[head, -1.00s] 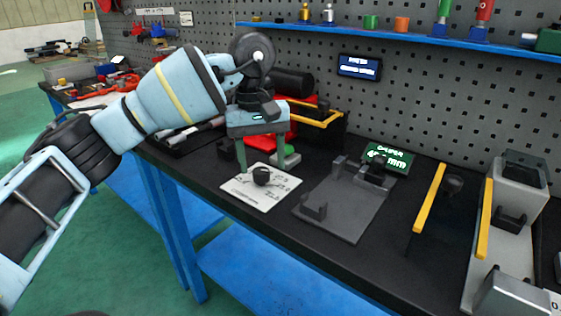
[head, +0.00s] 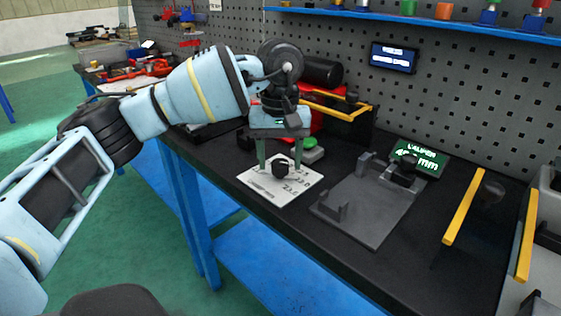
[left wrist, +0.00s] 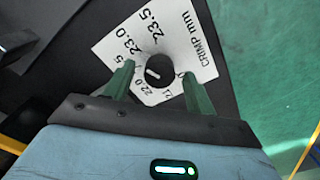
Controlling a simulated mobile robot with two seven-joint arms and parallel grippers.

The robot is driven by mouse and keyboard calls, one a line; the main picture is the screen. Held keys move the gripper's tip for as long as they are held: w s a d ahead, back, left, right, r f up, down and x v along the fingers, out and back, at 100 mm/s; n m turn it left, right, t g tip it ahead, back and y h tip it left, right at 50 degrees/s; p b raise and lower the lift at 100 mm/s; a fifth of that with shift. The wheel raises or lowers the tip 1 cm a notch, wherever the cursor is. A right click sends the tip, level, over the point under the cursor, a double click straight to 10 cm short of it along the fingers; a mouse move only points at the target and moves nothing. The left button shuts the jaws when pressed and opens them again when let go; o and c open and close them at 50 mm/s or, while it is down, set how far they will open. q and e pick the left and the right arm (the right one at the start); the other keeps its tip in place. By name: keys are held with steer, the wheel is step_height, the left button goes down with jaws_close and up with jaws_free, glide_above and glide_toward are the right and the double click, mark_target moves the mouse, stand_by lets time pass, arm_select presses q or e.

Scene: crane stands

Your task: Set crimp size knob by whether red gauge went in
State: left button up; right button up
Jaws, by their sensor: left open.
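The crimp size knob (head: 281,168) is a black round knob on a white dial card (head: 262,190) lying on the bench. My left gripper (head: 280,166) is open above the card, pointing down, with one finger on each side of the knob. In the left wrist view the knob (left wrist: 159,71) sits between the two green fingertips (left wrist: 159,72), with visible gaps. The card is printed "CRIMP mm" with numbers including 22.0, 23.0 and 23.5. A short white mark shows on the knob; which number it points at is unclear. No red gauge can be surely identified. My right gripper is out of view.
A grey fixture plate (head: 357,217) lies right of the card, with a green caliper display (head: 419,159) behind it. A yellow-railed holder (head: 345,112) stands behind the gripper. Yellow bars (head: 463,206) stand at the right. A blue shelf (head: 420,20) runs along the pegboard.

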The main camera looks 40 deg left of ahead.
arm_select(q)
steer(key=shift+f, duration=0.5)
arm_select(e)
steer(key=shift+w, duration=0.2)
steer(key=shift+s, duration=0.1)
